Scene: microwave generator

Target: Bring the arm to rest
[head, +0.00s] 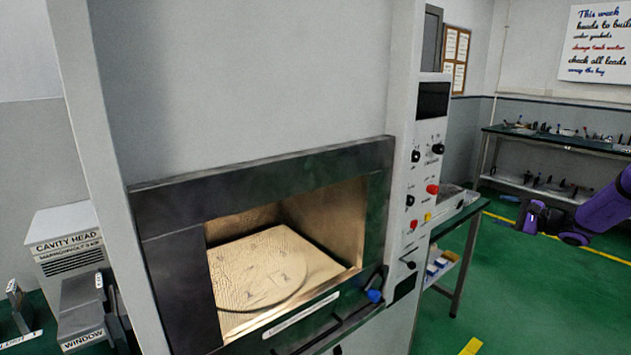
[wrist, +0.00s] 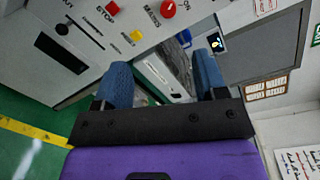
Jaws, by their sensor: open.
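My gripper (wrist: 163,78) is open in the wrist view, its two blue-padded fingers apart with nothing between them. Past the fingers, tilted in this view, is the generator's control panel with a red STOP button (wrist: 114,9), a yellow button (wrist: 136,36) and a red knob (wrist: 168,9). In the head view my purple arm (head: 602,210) reaches in from the right edge, to the right of the control panel (head: 427,150) and apart from it. The fingers cannot be made out there.
The microwave generator (head: 240,80) fills the middle, its cavity lit and showing a turntable plate (head: 262,275). A blue-tipped handle (head: 375,296) projects at lower right of the opening. A side table (head: 455,222) and a workbench (head: 550,136) stand behind. Green floor (head: 540,300) is clear at right.

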